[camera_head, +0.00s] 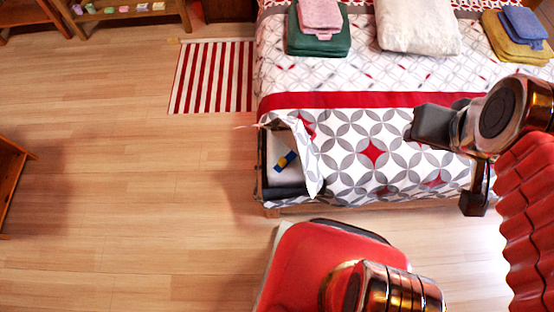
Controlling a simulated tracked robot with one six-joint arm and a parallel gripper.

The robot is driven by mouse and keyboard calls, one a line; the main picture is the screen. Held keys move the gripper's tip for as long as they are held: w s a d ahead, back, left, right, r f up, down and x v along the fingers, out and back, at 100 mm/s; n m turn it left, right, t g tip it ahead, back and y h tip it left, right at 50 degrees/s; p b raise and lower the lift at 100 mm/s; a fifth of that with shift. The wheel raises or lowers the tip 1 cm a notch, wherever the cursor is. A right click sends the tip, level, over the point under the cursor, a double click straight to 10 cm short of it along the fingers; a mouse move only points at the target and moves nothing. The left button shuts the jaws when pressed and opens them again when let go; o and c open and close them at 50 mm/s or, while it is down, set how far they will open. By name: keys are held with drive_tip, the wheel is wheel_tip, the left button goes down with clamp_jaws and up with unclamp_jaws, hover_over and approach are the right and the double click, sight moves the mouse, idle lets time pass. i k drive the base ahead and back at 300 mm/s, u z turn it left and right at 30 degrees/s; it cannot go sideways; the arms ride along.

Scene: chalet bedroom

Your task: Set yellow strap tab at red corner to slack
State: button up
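A small yellow tab (282,163) with a blue piece (291,156) beside it lies on the pale surface exposed at the bed's near-left corner. The patterned cover (306,158) is folded back there, with a red patch near the fold. Whether the strap is tight or slack is too small to tell. My gripper (448,168) is at the right, over the near part of the bed, well apart from the tab. Its two dark fingers stand apart with nothing between them.
The bed (345,130) carries folded green and pink cloths (319,35), a white pillow (418,25) and yellow and blue cloths (520,35). A striped rug (212,77) lies left of it. Wooden shelves (130,12) stand at the back left.

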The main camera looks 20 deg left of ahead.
sight(282, 162)
drive_tip(key=u, duration=1.1)
drive_tip(key=k, duration=0.5)
drive_tip(key=u, duration=0.1)
drive_tip(key=i, duration=0.5)
drive_tip(key=u, duration=0.4)
